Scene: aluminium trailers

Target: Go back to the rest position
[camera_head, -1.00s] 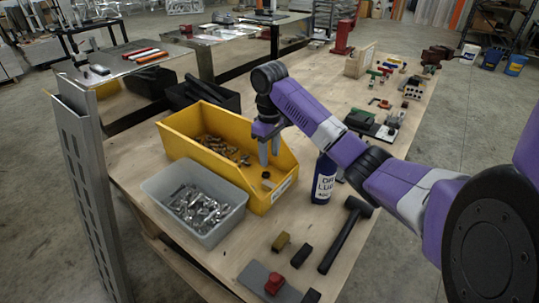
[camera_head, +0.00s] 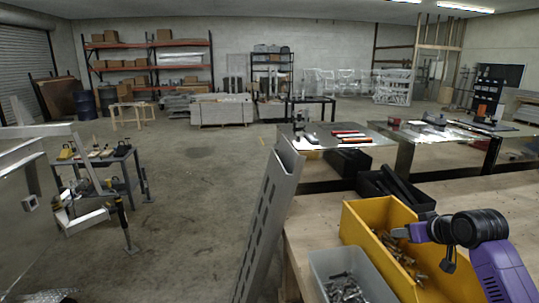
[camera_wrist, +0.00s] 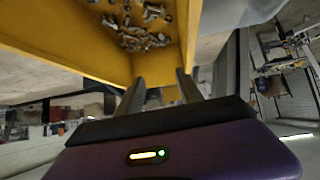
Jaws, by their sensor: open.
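My gripper (camera_wrist: 158,86) is open in the wrist view, with its two dark fingers apart and nothing held between them. In the head view its end (camera_head: 410,233) is by the yellow bin (camera_head: 351,230), at the lower right, with my purple arm coming in from the right. The yellow bin also shows in the wrist view (camera_wrist: 62,47), with loose metal fasteners in it beyond the fingers. The exact gap between fingers and bin is hard to tell.
A grey bin (camera_head: 377,277) of metal parts stands beside the yellow bin on the wooden bench (camera_head: 305,222). A black bin (camera_head: 378,188) is behind. A tall slotted metal post (camera_head: 268,225) stands left of the bench. Open floor (camera_head: 195,200) lies further left, before a tool cart (camera_head: 110,160).

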